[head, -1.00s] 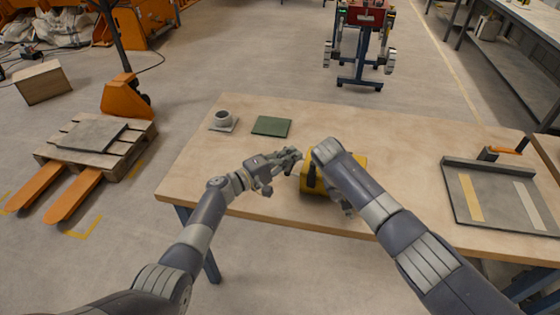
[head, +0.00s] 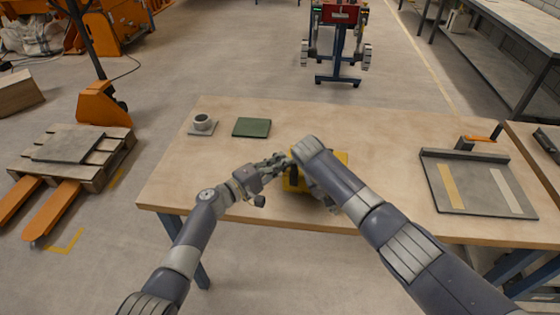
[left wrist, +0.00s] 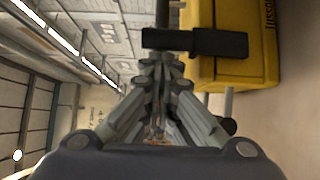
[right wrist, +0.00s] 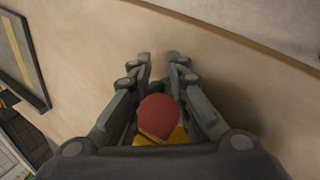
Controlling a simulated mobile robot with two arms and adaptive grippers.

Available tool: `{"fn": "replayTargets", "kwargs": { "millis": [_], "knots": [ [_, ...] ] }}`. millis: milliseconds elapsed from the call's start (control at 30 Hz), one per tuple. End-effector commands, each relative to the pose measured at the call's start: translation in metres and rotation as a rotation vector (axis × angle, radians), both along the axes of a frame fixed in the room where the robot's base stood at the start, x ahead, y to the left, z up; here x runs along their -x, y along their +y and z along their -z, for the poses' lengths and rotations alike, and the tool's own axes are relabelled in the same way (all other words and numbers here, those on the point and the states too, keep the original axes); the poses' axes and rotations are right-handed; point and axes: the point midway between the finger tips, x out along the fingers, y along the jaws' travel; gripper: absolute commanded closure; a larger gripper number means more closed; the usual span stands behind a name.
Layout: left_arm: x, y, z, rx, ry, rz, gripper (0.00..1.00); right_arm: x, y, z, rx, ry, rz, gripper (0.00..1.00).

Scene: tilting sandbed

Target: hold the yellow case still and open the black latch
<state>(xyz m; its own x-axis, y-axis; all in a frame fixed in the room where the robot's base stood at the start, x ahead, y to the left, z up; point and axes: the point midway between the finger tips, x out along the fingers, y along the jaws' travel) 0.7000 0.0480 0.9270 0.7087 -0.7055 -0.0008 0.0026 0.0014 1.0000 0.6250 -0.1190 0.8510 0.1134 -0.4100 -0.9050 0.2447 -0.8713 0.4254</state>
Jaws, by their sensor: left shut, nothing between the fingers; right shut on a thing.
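The yellow case (head: 340,158) stands near the table's front edge, partly hidden by my right arm. Its black latch (left wrist: 220,43) sticks out from the side of the case in the left wrist view, where the yellow case (left wrist: 235,68) fills the upper right. My left gripper (head: 284,160) is shut and empty, with its fingertips (left wrist: 160,60) close by the latch; I cannot tell if they touch it. My right gripper (right wrist: 160,75) is shut on the case; a round red part (right wrist: 158,116) with yellow behind it shows between its fingers. Its grip is mostly hidden in the head view.
A grey tray-like fixture (head: 475,200) with an orange handle stands on the right. The wooden table (head: 385,155) is clear between case and fixture.

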Motion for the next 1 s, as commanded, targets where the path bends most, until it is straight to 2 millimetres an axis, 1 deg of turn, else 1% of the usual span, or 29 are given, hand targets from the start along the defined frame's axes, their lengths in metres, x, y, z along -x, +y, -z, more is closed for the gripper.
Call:
{"fn": "replayTargets", "kwargs": {
  "millis": [1000],
  "knots": [
    [0.013,0.001,0.0,0.001,-0.001,0.002,1.0,-0.001,-0.001,-0.001,0.003,-0.004,0.003,1.0]
  ]
}}
